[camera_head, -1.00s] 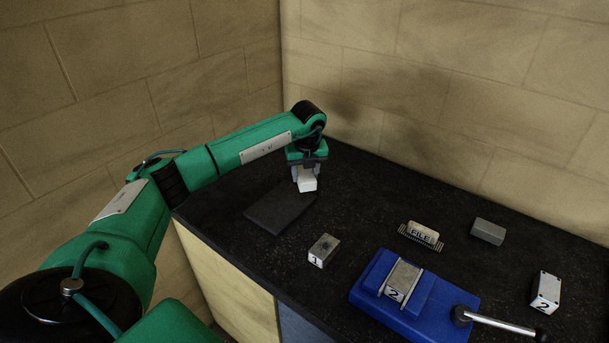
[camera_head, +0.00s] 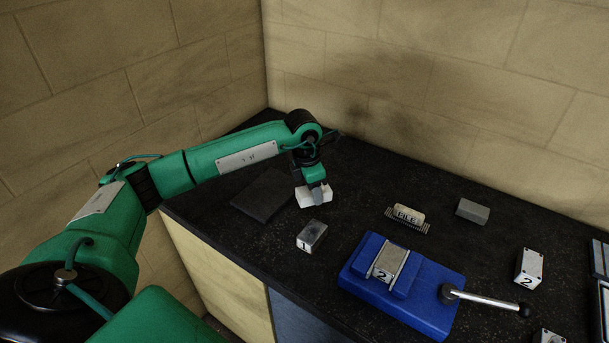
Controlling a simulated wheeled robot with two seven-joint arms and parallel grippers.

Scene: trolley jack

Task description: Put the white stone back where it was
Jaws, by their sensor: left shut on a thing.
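The white stone (camera_head: 309,197) is a small pale block in the head camera view. My left gripper (camera_head: 314,186) points down and is shut on it, just right of a dark flat mat (camera_head: 263,195) on the bench. I cannot tell whether the stone touches the bench top or hangs a little above it. The gripper's fingers hide part of the stone. My right gripper is not in view.
A grey block marked 1 (camera_head: 311,236) stands close in front of the stone. A blue vise (camera_head: 402,284) holds a block marked 2 (camera_head: 389,261). A FILE block (camera_head: 408,215), a grey block (camera_head: 472,211) and a white block marked 2 (camera_head: 529,267) lie to the right. Walls close the back.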

